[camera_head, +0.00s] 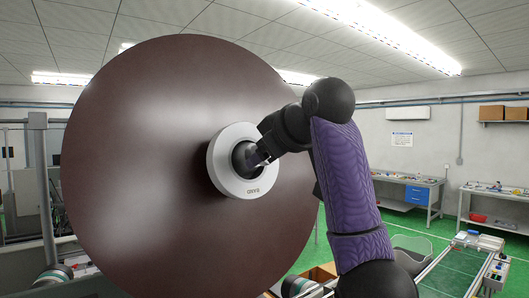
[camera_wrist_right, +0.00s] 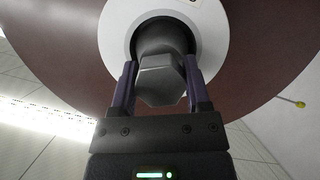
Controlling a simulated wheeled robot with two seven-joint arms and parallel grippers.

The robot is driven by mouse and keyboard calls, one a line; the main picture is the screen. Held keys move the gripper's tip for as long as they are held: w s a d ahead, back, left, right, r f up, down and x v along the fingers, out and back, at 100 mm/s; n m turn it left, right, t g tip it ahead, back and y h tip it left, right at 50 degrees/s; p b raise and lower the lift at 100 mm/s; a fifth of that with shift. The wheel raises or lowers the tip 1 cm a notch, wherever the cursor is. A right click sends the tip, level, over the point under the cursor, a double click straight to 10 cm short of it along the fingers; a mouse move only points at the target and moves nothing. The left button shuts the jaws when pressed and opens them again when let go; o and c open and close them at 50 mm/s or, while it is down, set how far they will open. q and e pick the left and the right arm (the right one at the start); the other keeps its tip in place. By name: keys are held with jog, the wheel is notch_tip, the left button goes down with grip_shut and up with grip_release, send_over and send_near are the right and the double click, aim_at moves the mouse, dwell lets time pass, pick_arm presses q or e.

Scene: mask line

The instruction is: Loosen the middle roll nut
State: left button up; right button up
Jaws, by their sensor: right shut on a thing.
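The roll is a large dark brown disc (camera_head: 130,150) that fills the left and middle of the head view. A white ring (camera_head: 217,165) sits at its centre. The nut, a grey hexagonal piece (camera_wrist_right: 160,80), stands out from the dark hole of the ring in the right wrist view. My right gripper (camera_head: 256,158) reaches to the ring's centre from the right. In the right wrist view its two purple fingers (camera_wrist_right: 161,88) are on either side of the nut, shut on it. In the head view the nut is mostly hidden by the gripper. My left gripper is not in view.
A metal frame post (camera_head: 46,190) stands left of the roll. Workbenches with a blue drawer (camera_head: 417,195) stand along the back wall. A conveyor frame (camera_head: 440,262) lies at the lower right. Green floor shows between them.

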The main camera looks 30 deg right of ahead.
jog(key=shift+f+n, duration=0.1)
jog(key=shift+n, duration=0.2)
dwell(0.4)
jog(key=o, duration=1.3)
jog(key=shift+r, duration=0.2)
